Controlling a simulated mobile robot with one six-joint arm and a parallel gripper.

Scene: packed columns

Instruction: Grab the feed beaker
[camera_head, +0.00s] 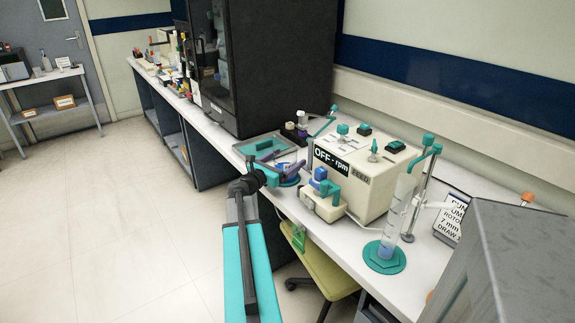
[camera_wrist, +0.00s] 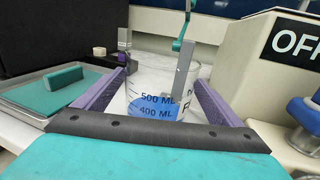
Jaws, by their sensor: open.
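The feed beaker (camera_wrist: 152,108) is a clear glass vessel with blue liquid, marked 500 ML and 400 ML; an "F" starts its partly hidden label. It stands upright in the wrist view, centred between the jaws. My gripper (camera_wrist: 155,60) is open, its purple fingers and grey tips reaching along both sides of the beaker. The right tip overlaps the glass in the picture; I cannot tell whether it touches. The gripper hides the beaker's lower part. In the head view, my gripper (camera_head: 280,162) is low over the bench, left of the pump, and the beaker is mostly hidden.
A cream pump box (camera_head: 365,175) reading "OFF - rpm" stands close right. A grey tray with a teal lid-like piece (camera_wrist: 62,78) lies left. A dark cabinet (camera_head: 275,65) stands behind. A teal tube hook (camera_wrist: 184,28) hangs above the beaker. A measuring cylinder (camera_head: 397,210) stands further right.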

